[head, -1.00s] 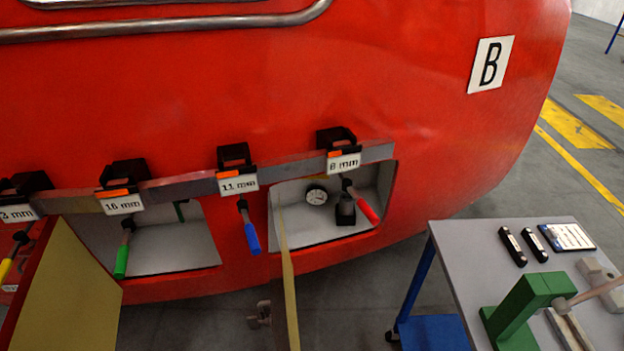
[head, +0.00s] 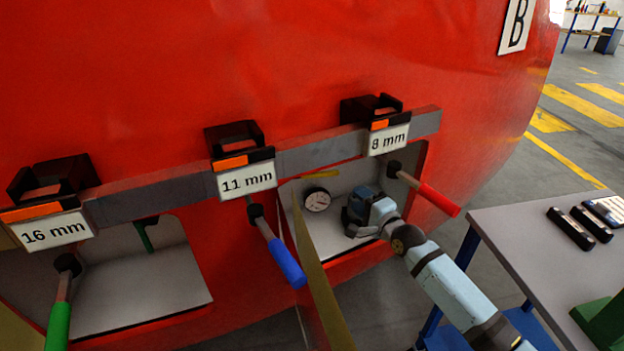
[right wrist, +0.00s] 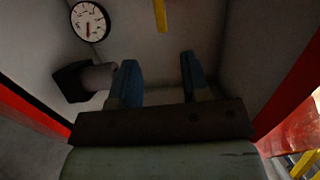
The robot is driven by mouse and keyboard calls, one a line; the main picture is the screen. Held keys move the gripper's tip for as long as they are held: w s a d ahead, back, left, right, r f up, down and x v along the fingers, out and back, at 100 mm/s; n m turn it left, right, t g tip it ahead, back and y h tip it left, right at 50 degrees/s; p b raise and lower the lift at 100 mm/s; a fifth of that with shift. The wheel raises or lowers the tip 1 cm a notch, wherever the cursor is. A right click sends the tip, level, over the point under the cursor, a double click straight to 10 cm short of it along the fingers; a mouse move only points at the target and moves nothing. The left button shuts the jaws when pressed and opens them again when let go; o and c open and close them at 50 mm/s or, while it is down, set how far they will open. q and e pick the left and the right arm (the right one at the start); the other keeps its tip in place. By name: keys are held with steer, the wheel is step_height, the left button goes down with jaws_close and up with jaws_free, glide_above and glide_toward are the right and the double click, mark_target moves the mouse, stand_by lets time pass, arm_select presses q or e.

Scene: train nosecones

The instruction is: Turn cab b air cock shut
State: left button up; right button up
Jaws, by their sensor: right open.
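The open compartment under the B sign has a grey interior (head: 328,236). Inside it are a round white gauge (head: 317,199) and a yellow bar (head: 322,174) near the top, which may be the air cock's handle. Both also show in the right wrist view, the gauge (right wrist: 90,21) at upper left and the yellow bar (right wrist: 160,14) at the top. My right gripper (head: 354,214) is inside the compartment, open and empty, right of the gauge. In the right wrist view its fingers (right wrist: 158,78) are apart, with a black block with a grey stub (right wrist: 78,82) beside the left finger.
A thin yellowish door panel (head: 318,275) stands open at the compartment's left. Red (head: 440,200), blue (head: 288,262) and green (head: 59,326) handled tools hang from the size-labelled rail (head: 310,152). A grey table (head: 545,245) with black items stands at right.

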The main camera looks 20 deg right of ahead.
mark_target(330, 175)
steer(key=w, duration=0.4)
steer(key=w+a+b, duration=0.1)
steer(key=w, duration=0.8)
steer(key=shift+a, duration=0.4)
steer(key=shift+c, duration=0.4)
jaws_close()
